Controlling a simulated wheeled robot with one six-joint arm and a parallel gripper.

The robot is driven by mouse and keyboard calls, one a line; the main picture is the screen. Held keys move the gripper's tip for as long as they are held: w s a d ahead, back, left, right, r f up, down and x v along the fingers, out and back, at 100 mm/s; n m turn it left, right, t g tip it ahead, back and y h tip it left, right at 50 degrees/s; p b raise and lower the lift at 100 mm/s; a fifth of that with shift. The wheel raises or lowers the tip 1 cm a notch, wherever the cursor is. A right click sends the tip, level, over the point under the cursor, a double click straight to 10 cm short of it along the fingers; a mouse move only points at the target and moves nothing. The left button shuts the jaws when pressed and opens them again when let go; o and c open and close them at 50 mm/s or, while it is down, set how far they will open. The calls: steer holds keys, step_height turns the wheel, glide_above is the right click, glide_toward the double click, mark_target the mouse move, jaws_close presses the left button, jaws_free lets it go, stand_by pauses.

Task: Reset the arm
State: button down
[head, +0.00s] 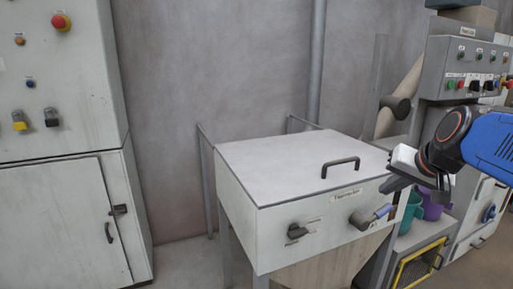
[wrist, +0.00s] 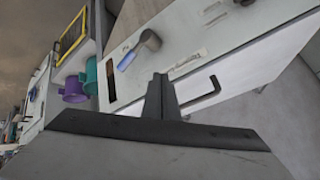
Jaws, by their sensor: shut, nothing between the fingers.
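My arm with its blue link reaches in from the right in the head view. The box's lid (head: 280,160) is down and has a dark handle (head: 341,164).
A cabinet with an emergency stop (head: 61,23) and a door (head: 60,230) stands at left. At right is a button panel (head: 470,75). Teal (head: 411,210) and purple (head: 433,205) jugs stand below my arm, above a yellow-framed grille (head: 417,268). Floor between cabinet and box is clear.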

steer(key=s+a+f+n+g, duration=0.1)
steer(key=s+a+f+n, duration=0.1)
steer(key=s+f, duration=0.6)
steer(key=s+a+f+n+g+h, duration=0.1)
steer(key=s+a+f+n+g, duration=0.1)
steer(key=s+f, duration=0.6)
steer(key=s+a, duration=0.1)
steer(key=s, duration=0.2)
steer(key=shift+n+g, duration=0.3)
steer(key=shift+n, duration=0.1)
